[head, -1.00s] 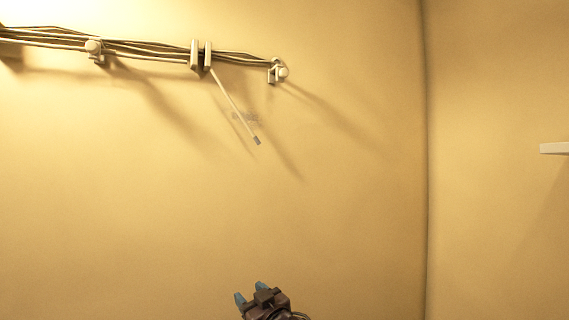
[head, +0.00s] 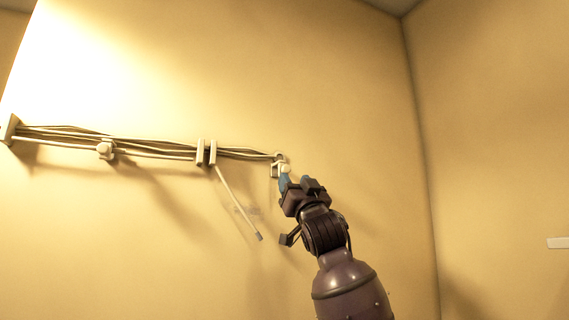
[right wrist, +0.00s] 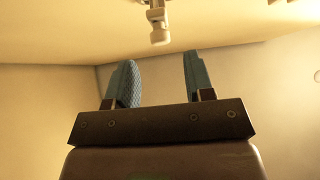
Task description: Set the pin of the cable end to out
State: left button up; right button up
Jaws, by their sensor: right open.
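The cable end (head: 278,158) is the right end of a bundle of cables along the wall, held by a pale bracket. A small rounded pin (head: 285,168) sits on that bracket in the head view. In the right wrist view the pale bracket with its rounded pin (right wrist: 158,36) shows at the top centre, beyond the fingertips and between their lines. My right gripper (head: 286,182) is just below and right of the bracket, with blue fingers partly hidden by its own body. In the right wrist view the gripper (right wrist: 160,58) is open with nothing between its fingers. My left gripper is not in view.
The cable bundle (head: 150,147) runs left through a knobbed bracket (head: 105,150) and a double clip (head: 206,153). A thin white rod (head: 238,203) with a grey tip hangs slanting from the clip. A pale ledge (head: 557,243) is on the right wall. The wall below the cables is mostly bare.

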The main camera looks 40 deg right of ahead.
aim_at(288, 170)
jog(key=p+x, duration=0.2)
jog(key=x, duration=0.5)
jog(key=shift+a+r, duration=0.1)
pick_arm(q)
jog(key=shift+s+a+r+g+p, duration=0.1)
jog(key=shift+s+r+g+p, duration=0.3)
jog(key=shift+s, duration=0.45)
pick_arm(e)
jog(key=shift+w+r, duration=0.4)
jog(key=shift+w, duration=0.1)
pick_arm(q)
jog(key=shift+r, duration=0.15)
pick_arm(e)
grip_shut()
